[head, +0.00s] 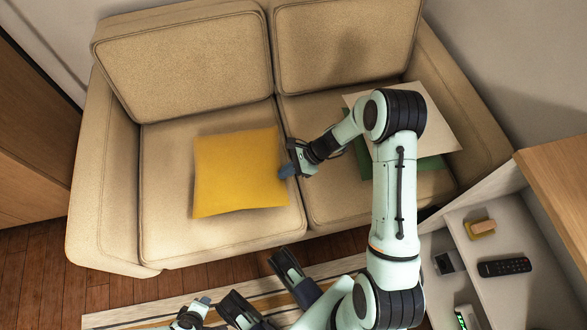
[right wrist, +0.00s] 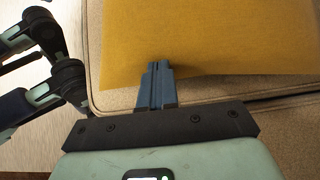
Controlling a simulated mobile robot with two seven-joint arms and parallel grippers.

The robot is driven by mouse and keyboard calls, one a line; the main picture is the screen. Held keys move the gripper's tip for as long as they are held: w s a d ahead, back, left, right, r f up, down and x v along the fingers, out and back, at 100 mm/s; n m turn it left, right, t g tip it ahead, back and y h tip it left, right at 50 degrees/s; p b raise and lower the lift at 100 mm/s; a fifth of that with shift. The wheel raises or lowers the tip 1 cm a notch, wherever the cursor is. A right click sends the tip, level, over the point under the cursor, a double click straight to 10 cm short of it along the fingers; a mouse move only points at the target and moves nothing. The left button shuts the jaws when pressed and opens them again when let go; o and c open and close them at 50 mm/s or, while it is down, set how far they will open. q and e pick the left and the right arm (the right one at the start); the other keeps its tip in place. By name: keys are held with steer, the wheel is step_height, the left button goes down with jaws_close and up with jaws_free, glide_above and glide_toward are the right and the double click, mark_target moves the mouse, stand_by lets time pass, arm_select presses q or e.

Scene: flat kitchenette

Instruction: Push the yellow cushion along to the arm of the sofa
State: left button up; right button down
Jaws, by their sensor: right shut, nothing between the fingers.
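The yellow cushion (head: 235,172) lies flat on the left seat of the beige sofa (head: 165,230). Bare seat shows between it and the sofa's left arm (head: 102,170). My right gripper (head: 287,171) is shut and empty at the cushion's right edge. In the right wrist view the closed fingers (right wrist: 157,68) meet the edge of the cushion (right wrist: 205,35); I cannot tell if they press on it. My left gripper (head: 192,312) is low at the bottom edge of the head view, away from the sofa; its jaws are unclear.
A pale board (head: 440,118) and a green item (head: 432,164) lie on the right seat, partly behind my right arm. A shelf unit at lower right holds a remote (head: 504,267) and a yellow-and-wood item (head: 481,229). A striped rug (head: 125,317) lies on the floor in front.

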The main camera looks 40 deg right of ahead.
mark_target(235, 182)
steer(key=shift+a, duration=0.1)
steer(key=w+a, duration=0.2)
steer(key=a, duration=0.2)
steer(key=w+a, duration=0.3)
steer(key=a, duration=0.2)
steer(key=w+a, duration=0.3)
steer(key=a, duration=0.2)
steer(key=shift+w+a, duration=0.15)
steer(key=shift+a, duration=0.1)
steer(key=shift+d, duration=0.1)
stand_by(0.5)
